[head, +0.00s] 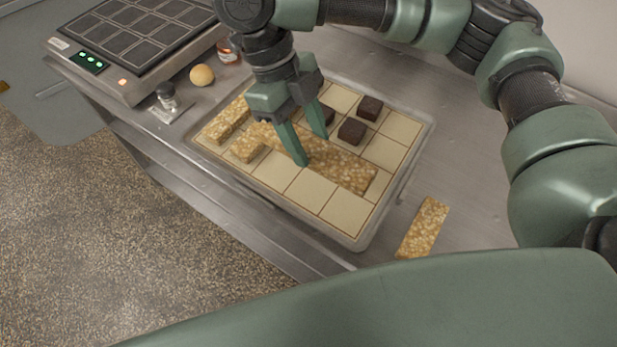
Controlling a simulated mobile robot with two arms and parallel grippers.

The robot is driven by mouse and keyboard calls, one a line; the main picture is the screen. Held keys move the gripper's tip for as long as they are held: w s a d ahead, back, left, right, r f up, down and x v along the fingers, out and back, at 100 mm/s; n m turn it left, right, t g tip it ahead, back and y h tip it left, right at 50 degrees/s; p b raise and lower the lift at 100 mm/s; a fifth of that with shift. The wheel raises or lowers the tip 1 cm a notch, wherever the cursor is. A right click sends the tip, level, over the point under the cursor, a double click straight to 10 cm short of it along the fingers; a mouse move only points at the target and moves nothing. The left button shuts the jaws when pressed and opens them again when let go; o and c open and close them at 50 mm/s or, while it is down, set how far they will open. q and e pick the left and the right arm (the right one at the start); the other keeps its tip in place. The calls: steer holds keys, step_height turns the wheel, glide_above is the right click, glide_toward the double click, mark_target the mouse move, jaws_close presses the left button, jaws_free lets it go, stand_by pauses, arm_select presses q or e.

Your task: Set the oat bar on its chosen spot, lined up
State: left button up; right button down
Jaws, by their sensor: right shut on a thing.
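A cream tray (347,222) marked in squares lies on the steel counter. My right gripper (312,150) points down over its middle, shut on a golden, grainy oat bar (350,172). This bar lies along a row of squares, its far end towards the lower right; whether it touches the tray I cannot tell. Another oat bar (423,228) lies on the counter right of the tray. My left gripper is not in view.
Dark brown cubes (352,131) sit on the tray's back squares, one partly behind the gripper. A griddle-like appliance (140,35), a round yellow ball (202,75), a small metal-and-black item (167,97) and a jar (228,52) stand at the left. The front squares are empty.

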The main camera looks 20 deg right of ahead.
step_height(320, 180, down, 12)
steer(key=shift+r, duration=0.15)
stand_by(0.3)
steer(key=c, duration=0.7)
jaws_free()
steer(key=v, duration=1.2)
